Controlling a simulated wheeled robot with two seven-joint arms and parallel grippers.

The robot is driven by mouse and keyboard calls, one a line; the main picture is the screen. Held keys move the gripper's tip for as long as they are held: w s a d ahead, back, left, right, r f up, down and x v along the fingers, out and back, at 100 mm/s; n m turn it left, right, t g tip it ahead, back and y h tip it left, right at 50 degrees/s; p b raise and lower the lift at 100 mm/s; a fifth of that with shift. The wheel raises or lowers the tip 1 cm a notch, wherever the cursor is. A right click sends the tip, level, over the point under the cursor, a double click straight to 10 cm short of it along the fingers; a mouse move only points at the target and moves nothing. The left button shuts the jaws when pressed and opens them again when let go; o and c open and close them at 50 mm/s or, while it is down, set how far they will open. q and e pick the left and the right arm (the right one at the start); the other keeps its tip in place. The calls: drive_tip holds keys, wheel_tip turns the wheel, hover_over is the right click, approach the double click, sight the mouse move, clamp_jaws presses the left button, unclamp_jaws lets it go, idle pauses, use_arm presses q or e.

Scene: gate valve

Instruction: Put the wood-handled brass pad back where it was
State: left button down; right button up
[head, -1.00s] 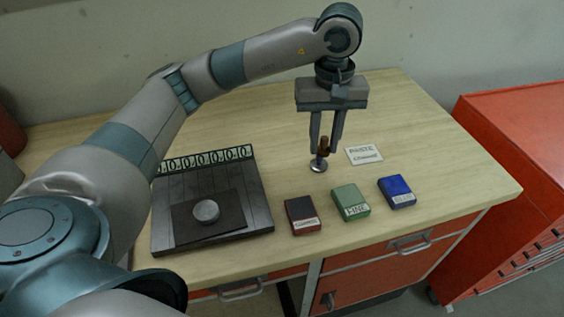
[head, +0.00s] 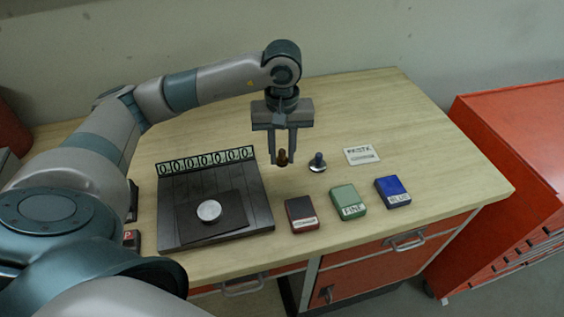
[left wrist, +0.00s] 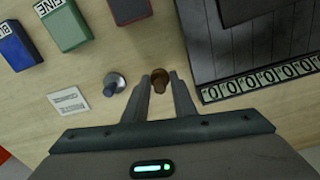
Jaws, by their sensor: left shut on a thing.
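My left gripper (head: 283,164) points down over the table and is shut on the wood-handled brass pad (head: 283,157). The brown handle also shows between the fingertips in the left wrist view (left wrist: 159,78). The pad's lower part is small and dark, and I cannot tell whether it touches the table. A second pad (head: 317,163) with a blue-grey handle and a silvery disc stands upright just right of the gripper, apart from it. It also shows in the left wrist view (left wrist: 114,84). My right gripper is not in view.
A dark slatted board (head: 180,235) with a numbered strip and a round silvery disc (head: 209,210) lies to the left. Red (head: 301,214), green (head: 348,201) and blue (head: 392,191) boxes line the front. A white label card (head: 362,154) lies right. The table's back is clear.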

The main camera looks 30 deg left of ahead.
sight(282, 160)
use_arm(q)
drive_tip(key=shift+f+p, duration=1)
drive_tip(key=shift+f, duration=0.95)
drive_tip(key=shift+f, duration=0.2)
drive_tip(key=c, duration=1.5)
unclamp_jaws()
drive_tip(key=shift+o, duration=0.2)
drive_tip(key=shift+r, duration=0.15)
